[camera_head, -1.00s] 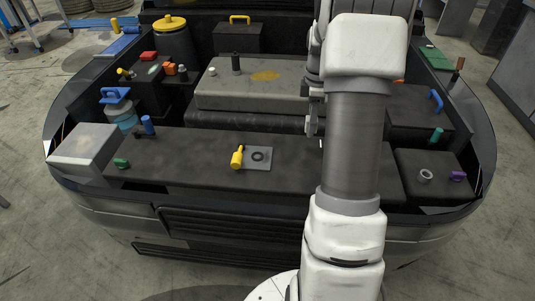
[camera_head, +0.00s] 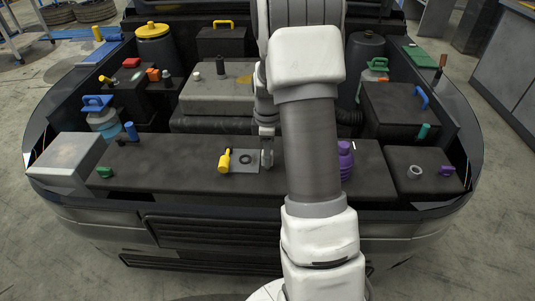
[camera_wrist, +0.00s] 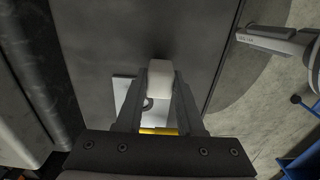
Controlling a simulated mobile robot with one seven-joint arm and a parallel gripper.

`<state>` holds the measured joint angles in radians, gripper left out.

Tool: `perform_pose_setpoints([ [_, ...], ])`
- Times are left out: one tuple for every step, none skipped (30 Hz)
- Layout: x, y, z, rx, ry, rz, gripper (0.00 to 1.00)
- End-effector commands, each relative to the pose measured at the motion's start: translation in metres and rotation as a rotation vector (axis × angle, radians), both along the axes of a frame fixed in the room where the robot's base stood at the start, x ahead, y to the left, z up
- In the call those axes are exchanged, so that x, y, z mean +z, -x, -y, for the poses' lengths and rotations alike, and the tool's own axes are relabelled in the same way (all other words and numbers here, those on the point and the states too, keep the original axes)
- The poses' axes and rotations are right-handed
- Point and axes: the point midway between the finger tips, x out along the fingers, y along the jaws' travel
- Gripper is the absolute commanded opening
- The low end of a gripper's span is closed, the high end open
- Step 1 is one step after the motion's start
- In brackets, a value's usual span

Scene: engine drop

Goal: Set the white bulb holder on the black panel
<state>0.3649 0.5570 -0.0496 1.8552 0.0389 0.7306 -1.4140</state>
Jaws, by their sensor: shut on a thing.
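The white bulb holder (camera_wrist: 159,76) shows in the wrist view as a pale rounded block between the fingertips of my gripper (camera_wrist: 158,92), which is shut on it. In the head view my gripper (camera_head: 267,148) points down over the long black panel (camera_head: 170,168), just right of a small grey plate. The holder is hard to make out there. The black panel also shows in the wrist view (camera_wrist: 100,40), below the holder. I cannot tell whether the holder touches the panel.
The grey plate (camera_head: 240,169) bears a dark ring and a yellow handle (camera_head: 224,161). A purple ribbed part (camera_head: 345,162) stands right of my arm. A green knob (camera_head: 104,172) and a blue cap (camera_head: 130,131) are at the left. The panel's left half is mostly clear.

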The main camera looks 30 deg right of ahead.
Motion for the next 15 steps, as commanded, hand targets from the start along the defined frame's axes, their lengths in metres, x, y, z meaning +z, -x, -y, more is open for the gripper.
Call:
perform_pose_setpoints([
  [0.001,-0.0002,0.0001,0.0,0.001,0.001,0.0],
  [0.001,-0.0002,0.0001,0.0,0.001,0.001,0.0],
  [0.0009,-0.0002,0.0001,0.0,0.001,0.001,0.0],
  [0.0005,-0.0002,0.0001,0.0,0.001,0.001,0.0],
  [-0.0005,-0.0001,0.0002,0.0,0.001,0.001,0.0],
  [-0.0021,-0.0001,0.0002,0.0,0.0,0.0,0.0],
  [-0.0032,-0.0001,0.0002,0.0,0.0,0.0,0.0],
  [-0.0032,0.0,0.0001,0.0,0.0,0.0,0.39],
  [-0.0023,-0.0002,0.0001,0.0,0.001,0.001,0.46],
  [-0.0022,0.0,0.0001,0.0,0.0,0.0,0.51],
  [-0.0022,0.0,0.0001,0.0,0.0,0.0,0.57],
  [-0.0022,0.0,0.0001,0.0,0.0,0.0,0.64],
  [-0.0022,-0.0001,0.0002,0.0,0.0,0.0,0.67],
  [-0.0021,-0.0001,0.0002,0.0,0.0,0.0,0.67],
  [-0.0021,0.0,0.0001,0.0,0.0,0.0,0.67],
])
